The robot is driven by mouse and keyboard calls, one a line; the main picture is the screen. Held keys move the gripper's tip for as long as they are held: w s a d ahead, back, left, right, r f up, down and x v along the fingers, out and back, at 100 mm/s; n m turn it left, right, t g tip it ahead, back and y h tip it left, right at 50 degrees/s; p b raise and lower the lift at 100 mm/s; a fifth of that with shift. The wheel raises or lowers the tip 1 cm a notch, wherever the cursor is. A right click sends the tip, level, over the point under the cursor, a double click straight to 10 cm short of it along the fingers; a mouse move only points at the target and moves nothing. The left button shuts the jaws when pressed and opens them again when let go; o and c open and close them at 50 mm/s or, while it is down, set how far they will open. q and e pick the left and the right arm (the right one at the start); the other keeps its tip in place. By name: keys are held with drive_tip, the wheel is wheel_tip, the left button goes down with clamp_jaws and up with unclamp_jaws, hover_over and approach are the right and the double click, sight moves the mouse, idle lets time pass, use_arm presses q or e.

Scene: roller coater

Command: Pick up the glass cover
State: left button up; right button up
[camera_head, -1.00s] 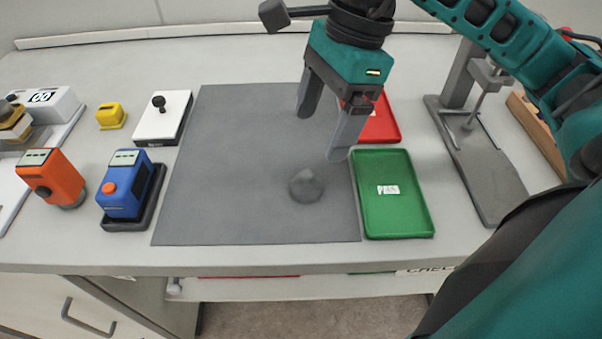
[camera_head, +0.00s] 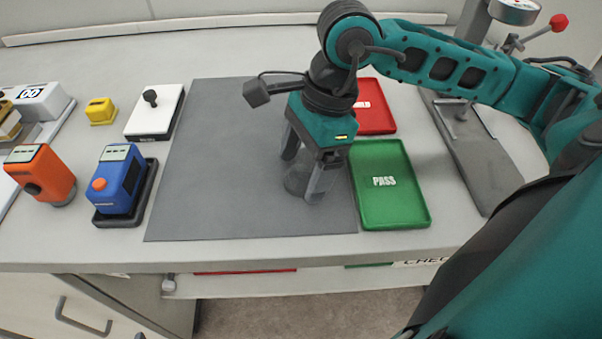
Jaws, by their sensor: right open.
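The glass cover (camera_head: 294,184) is a small, round, see-through grey disc or dome lying on the dark grey mat (camera_head: 220,190), right of the mat's middle. My right gripper (camera_head: 302,180) is open and points down over it, with one finger on its far side and one on its near right side. The fingers partly hide the cover. Whether they touch it cannot be told. My left gripper is not in view.
A green PASS tray (camera_head: 405,210) and a red tray (camera_head: 375,110) stand right of the mat. A grey stand (camera_head: 480,170) is farther right. Left are a blue device (camera_head: 122,180), an orange device (camera_head: 40,172), a white plate (camera_head: 155,115) and a yellow block (camera_head: 100,110).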

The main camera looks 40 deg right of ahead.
drive_tip(key=c, duration=1.1)
drive_tip(key=shift+r, duration=0.15)
